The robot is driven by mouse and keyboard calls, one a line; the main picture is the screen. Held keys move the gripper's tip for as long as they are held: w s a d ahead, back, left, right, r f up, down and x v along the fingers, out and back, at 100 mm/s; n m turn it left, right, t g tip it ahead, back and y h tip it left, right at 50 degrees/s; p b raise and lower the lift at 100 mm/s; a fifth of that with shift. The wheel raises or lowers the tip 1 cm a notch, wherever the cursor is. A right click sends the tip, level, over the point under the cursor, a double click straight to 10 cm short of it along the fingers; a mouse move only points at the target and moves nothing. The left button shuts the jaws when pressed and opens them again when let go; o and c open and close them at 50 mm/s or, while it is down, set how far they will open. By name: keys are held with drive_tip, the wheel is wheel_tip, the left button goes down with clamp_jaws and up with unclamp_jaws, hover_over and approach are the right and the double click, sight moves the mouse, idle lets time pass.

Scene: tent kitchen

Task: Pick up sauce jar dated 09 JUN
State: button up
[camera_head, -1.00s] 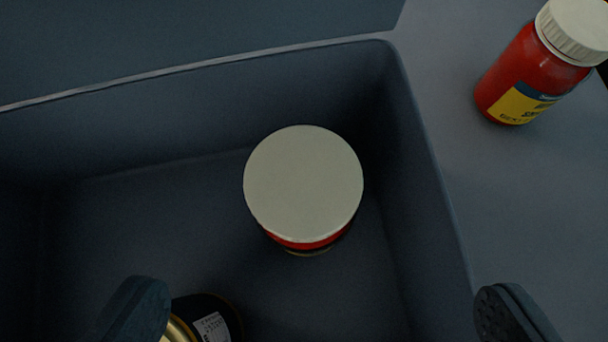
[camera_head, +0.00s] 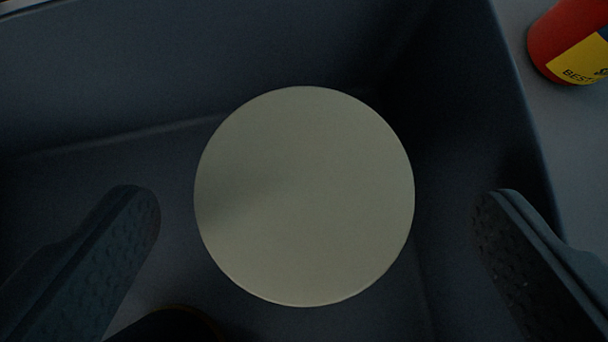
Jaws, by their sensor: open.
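A jar with a round cream lid (camera_head: 304,196) stands upright in a dark grey bin, seen from straight above. Its red side and any date label are hidden under the lid now, so I cannot read its date. My gripper (camera_head: 316,205) is open, with one finger to the left of the lid and one to the right. Neither finger touches the lid in this view, with a gap on each side. A second red jar (camera_head: 568,45) with a yellow label stands outside the bin at the top right. Its label begins "BEST", but the date is cut off.
The bin's back wall (camera_head: 200,60) and right wall (camera_head: 490,90) rise close around the lidded jar, the right wall near my right finger. A dark can (camera_head: 172,325) lies at the bottom edge, mostly out of frame.

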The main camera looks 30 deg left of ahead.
drive_tip(key=shift+w+a+f+b, duration=0.25)
drive_tip(key=shift+f+b, duration=0.05)
drive_tip(key=shift+f, duration=0.25)
drive_tip(key=shift+w+a+f+b, duration=0.2)
drive_tip(key=shift+a+f+b, duration=0.1)
drive_tip(key=shift+f, duration=0.2)
drive_tip(key=shift+w+a+f+b, duration=0.1)
drive_tip(key=shift+w+f+b, duration=0.25)
drive_tip(key=shift+w+f, duration=0.2)
clamp_jaws()
drive_tip(key=shift+r, duration=0.1)
